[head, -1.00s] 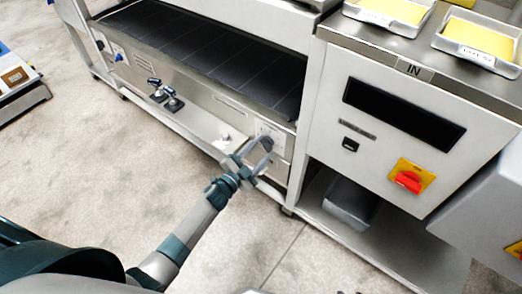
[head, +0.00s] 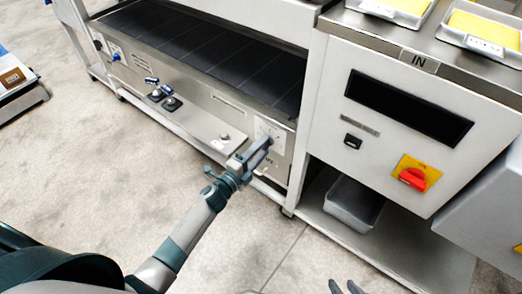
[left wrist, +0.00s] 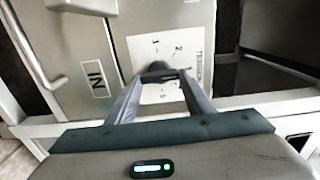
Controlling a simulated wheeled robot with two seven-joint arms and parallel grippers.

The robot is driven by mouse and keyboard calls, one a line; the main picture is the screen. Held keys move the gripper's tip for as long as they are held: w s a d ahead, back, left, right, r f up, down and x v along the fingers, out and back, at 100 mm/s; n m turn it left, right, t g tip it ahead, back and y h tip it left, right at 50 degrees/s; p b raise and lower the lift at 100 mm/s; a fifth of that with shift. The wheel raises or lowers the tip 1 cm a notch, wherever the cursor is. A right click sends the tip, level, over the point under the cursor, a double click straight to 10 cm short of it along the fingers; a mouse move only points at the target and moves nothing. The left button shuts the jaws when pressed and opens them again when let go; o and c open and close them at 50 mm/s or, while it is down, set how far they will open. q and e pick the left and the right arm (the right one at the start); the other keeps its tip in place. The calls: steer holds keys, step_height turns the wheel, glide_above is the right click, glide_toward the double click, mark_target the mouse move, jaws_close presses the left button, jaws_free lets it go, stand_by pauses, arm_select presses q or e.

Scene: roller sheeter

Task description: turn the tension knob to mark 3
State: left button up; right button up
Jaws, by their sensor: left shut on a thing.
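The tension knob (left wrist: 158,70) is a dark knob on a white dial plate (left wrist: 143,48) lettered TENSION, seen in the left wrist view. My left gripper (left wrist: 161,75) is shut on the knob, with a fingertip on each side. In the head view my left gripper (head: 262,148) reaches the dial plate (head: 270,131) on the machine's lower front panel and hides the knob. My right gripper (head: 346,287) shows only its fingertips at the bottom edge, apart and empty.
The floor in front is clear.

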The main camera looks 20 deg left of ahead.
steer(key=shift+w, duration=0.2)
stand_by(0.3)
arm_select(q)
steer(key=o, duration=1.1)
steer(key=shift+c, duration=0.2)
steer(key=v, duration=1.7)
steer(key=shift+s, duration=0.25)
arm_select(e)
steer(key=shift+d, duration=0.2)
steer(key=shift+s+f, duration=0.15)
steer(key=shift+s, duration=0.05)
steer(key=shift+w, duration=0.2)
